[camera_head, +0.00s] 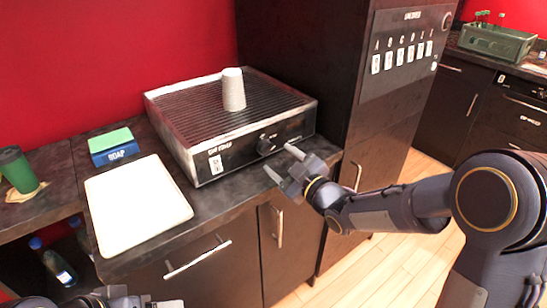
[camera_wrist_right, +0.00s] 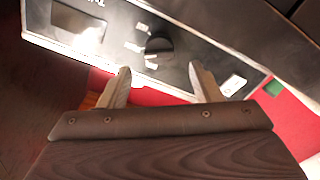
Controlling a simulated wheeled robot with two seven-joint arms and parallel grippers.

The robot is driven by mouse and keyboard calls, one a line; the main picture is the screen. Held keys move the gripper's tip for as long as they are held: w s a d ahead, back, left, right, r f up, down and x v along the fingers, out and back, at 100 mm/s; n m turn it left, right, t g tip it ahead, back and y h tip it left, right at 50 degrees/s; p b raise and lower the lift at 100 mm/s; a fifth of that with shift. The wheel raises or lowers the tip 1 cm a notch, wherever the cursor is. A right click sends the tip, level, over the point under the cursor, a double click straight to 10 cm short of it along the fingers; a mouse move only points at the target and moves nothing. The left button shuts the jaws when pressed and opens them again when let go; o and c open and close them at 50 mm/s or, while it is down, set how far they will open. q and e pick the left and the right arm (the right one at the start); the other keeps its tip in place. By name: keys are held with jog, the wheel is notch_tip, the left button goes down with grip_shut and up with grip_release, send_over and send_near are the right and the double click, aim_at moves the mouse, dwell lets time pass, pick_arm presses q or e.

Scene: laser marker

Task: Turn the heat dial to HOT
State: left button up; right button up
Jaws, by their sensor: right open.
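The heat dial (camera_head: 265,146) is a round black knob on the dark front panel of the ribbed grill-like appliance (camera_head: 185,108). In the right wrist view the dial (camera_wrist_right: 158,47) sits just past the fingertips, roughly centred between them, with small pale labels beside it that are too small to read. My right gripper (camera_head: 282,162) is open and empty in front of the panel, its fingers pointing toward the dial. In the wrist view the right gripper (camera_wrist_right: 160,72) shows a clear gap between its fingers and is not closed on the dial. My left gripper (camera_head: 118,300) shows only partly at the bottom left.
A stack of white cups (camera_head: 233,90) stands on the appliance. A white board (camera_head: 135,203), a blue soap box (camera_head: 113,152) with a green top and a green cup (camera_head: 17,170) lie to the left. A dark cabinet (camera_head: 335,70) rises at the right.

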aim_at(269, 151)
jog(key=x, duration=0.5)
jog(key=shift+w+a+p, duration=0.1)
jog(key=shift+w+p, duration=0.05)
jog(key=shift+p, duration=0.2)
jog(key=c, duration=1)
